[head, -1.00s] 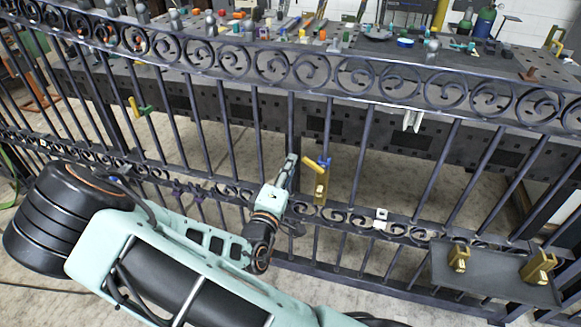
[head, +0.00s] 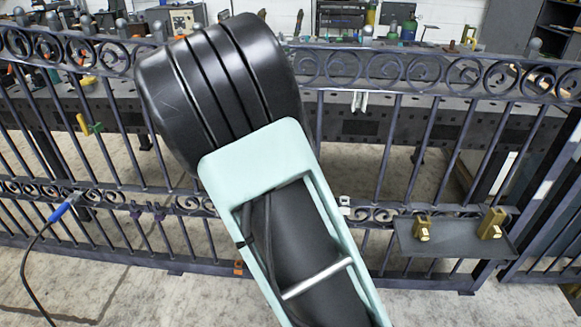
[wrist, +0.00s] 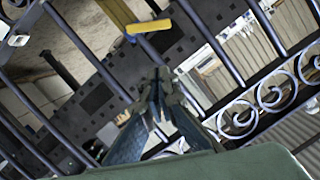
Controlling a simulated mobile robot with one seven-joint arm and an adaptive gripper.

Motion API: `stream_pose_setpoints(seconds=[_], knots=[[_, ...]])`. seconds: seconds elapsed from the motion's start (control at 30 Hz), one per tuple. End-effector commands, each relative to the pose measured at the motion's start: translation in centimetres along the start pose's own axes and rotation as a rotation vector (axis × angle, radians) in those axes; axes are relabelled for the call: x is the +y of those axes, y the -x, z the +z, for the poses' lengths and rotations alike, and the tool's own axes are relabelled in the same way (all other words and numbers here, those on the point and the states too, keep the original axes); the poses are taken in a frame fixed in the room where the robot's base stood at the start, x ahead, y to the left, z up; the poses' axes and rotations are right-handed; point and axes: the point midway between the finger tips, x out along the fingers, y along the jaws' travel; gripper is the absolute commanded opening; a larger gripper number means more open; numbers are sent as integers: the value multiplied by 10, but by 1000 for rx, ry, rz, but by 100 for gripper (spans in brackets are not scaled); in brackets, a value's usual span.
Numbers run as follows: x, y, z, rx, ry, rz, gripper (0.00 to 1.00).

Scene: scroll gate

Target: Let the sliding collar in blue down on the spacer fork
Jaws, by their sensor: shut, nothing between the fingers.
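My gripper (wrist: 160,84) is shut and empty in the wrist view, its fingertips in front of the gate's bars. A yellow handle (wrist: 149,26), like the one on the blue collar, shows beyond the fingertips, apart from them. A brass-coloured piece (wrist: 119,13) is beside the handle, at the top edge. In the head view my arm covers the gate's middle, hiding the collar and my gripper. I cannot tell which piece is the spacer fork.
The dark scrolled gate (head: 420,70) spans the head view. A shelf (head: 452,241) at right carries two brass blocks (head: 422,229) (head: 491,224). A yellow and green piece (head: 87,122) and purple pieces (head: 148,212) sit on bars at left. A blue-handled cable end (head: 62,209) is left.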

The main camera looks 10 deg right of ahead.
Motion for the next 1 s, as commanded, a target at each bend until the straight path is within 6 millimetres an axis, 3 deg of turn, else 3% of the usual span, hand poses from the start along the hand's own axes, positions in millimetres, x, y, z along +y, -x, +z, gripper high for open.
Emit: stream_pose_setpoints(seconds=[0.13, 0.33, 0.83, 1.0], knots=[[-5, -1, -4, -8, -114, -26, 0], [-6, -14, -5, -10, -136, -31, 0], [-8, -104, -4, -9, -132, -31, 0], [-13, -108, 23, -12, -132, -32, 0]])
